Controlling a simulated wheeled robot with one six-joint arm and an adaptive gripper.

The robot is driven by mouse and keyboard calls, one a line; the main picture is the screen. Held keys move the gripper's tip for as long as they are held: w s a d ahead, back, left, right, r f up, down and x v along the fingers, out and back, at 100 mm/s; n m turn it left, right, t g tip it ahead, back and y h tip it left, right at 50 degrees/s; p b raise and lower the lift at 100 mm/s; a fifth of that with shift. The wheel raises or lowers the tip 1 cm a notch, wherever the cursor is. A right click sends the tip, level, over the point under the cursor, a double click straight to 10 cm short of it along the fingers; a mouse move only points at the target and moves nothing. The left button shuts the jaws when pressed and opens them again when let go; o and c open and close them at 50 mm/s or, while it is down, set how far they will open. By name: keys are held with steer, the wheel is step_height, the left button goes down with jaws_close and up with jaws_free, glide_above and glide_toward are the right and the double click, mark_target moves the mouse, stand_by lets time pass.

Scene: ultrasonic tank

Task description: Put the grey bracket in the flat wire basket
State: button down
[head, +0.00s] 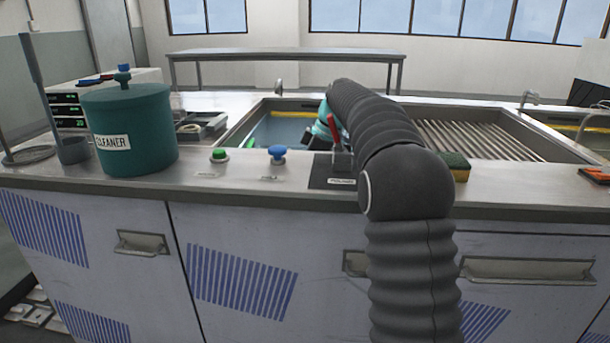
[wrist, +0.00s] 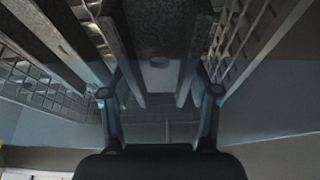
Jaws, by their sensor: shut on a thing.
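In the wrist view, my gripper (wrist: 160,98) is shut on a grey piece with a round hole, which looks like the grey bracket (wrist: 159,40). It is held between the two fingers. Wire mesh of a basket (wrist: 40,88) shows to the left of the bracket, and more mesh shows to the right. I cannot tell whether the bracket touches the basket or its floor.
A green cleaner pot (head: 130,130) stands at the left of the counter. A green button (head: 219,155), a blue knob (head: 277,154) and a red-handled lever (head: 334,135) line the front edge. A sponge (head: 457,166) lies right of my arm, before a ribbed drainer (head: 480,140).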

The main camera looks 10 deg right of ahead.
steer(key=shift+f, duration=0.4)
steer(key=shift+c, duration=1.3)
jaws_free()
steer(key=p+v, duration=0.2)
steer(key=v, duration=1.1)
steer(key=shift+p, duration=0.4)
steer(key=shift+a+r, duration=0.1)
steer(key=shift+r, duration=0.05)
